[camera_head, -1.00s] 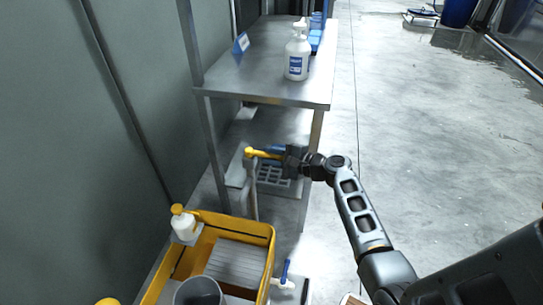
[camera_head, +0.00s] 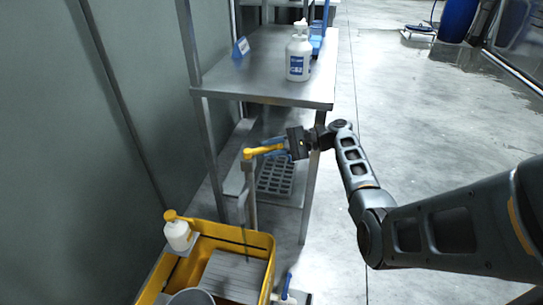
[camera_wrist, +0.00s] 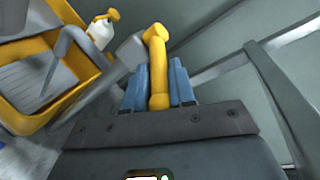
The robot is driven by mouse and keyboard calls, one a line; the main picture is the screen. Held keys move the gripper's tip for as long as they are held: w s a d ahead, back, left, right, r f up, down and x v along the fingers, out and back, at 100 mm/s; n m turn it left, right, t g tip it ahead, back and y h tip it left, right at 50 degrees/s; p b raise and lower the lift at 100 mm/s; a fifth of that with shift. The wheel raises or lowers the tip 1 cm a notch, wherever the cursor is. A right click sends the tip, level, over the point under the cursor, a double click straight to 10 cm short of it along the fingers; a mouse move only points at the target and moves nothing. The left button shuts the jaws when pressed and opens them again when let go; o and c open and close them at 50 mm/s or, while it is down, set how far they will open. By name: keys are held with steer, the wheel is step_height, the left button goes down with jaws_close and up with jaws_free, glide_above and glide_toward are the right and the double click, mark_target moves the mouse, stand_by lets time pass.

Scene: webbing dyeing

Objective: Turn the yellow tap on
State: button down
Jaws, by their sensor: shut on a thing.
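The yellow tap handle (camera_head: 262,151) sits on top of an upright grey pipe (camera_head: 251,190) beside the yellow sink. My gripper (camera_head: 280,148) is at the handle's right end, reaching in from the right. In the wrist view the yellow handle (camera_wrist: 158,65) runs between the two blue fingers of my gripper (camera_wrist: 159,88), one on each side. The gripper is shut on the handle. The far, thicker end of the handle sticks out beyond the fingertips.
A yellow sink unit (camera_head: 262,243) with a white pump bottle (camera_head: 178,232) stands at the lower left. A steel table (camera_head: 265,90) carries a white jug (camera_head: 298,58). A grey grated crate (camera_head: 275,176) lies on its lower shelf.

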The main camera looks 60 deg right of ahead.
steer(key=shift+w+d+n+g+y, duration=0.1)
steer(key=shift+w+n+g+y, duration=0.1)
steer(key=shift+n+g+y, duration=0.1)
steer(key=c, duration=1)
jaws_free()
steer(key=shift+c, duration=0.2)
steer(key=v, duration=0.7)
steer(key=shift+s+d, duration=0.25)
steer(key=shift+s, duration=0.05)
